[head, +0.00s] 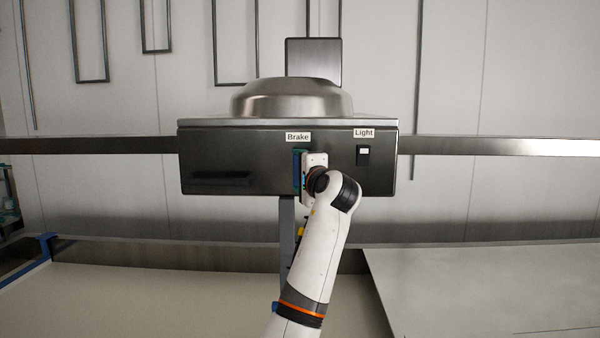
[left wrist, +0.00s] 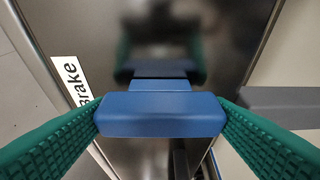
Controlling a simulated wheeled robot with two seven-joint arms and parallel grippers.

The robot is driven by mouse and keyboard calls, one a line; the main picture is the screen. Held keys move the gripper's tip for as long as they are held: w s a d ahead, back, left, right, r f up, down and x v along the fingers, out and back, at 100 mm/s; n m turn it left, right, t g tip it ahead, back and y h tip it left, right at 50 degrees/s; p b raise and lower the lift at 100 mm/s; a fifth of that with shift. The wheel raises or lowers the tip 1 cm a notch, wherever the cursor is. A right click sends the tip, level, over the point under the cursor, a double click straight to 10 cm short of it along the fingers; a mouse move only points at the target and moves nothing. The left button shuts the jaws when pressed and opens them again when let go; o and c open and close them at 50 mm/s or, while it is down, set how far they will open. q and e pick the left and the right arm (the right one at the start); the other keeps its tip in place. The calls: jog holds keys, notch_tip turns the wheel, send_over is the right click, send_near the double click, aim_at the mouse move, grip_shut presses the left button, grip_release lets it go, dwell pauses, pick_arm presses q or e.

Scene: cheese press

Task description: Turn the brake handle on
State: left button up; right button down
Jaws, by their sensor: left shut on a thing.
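The brake handle (left wrist: 160,115) is a blue block standing out from the dark glossy front panel, and it fills the middle of the left wrist view. My left gripper (head: 298,170) is on it under the "Brake" label (head: 298,137). The gripper's green ridged fingers lie against both ends of the handle in the left wrist view and are shut on it. In the head view my own wrist hides part of the handle. The label also shows at the left of the left wrist view (left wrist: 72,82). My right gripper is not in view.
The dark press box (head: 230,152) has a "Light" switch (head: 363,154) to the right of the handle and a domed metal top (head: 292,98). A metal rail (head: 480,145) runs along the wall. A pale flat surface (head: 480,290) lies low on the right.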

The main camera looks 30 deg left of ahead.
pick_arm(q)
jog(key=shift+f, duration=0.25)
jog(key=o, duration=0.7)
jog(key=shift+o, duration=1.3)
jog(key=shift+r, duration=0.1)
jog(key=shift+s+r, duration=0.1)
jog(key=shift+s, duration=0.05)
jog(key=b+v, duration=0.5)
jog(key=v, duration=0.7)
jog(key=shift+r, duration=0.15)
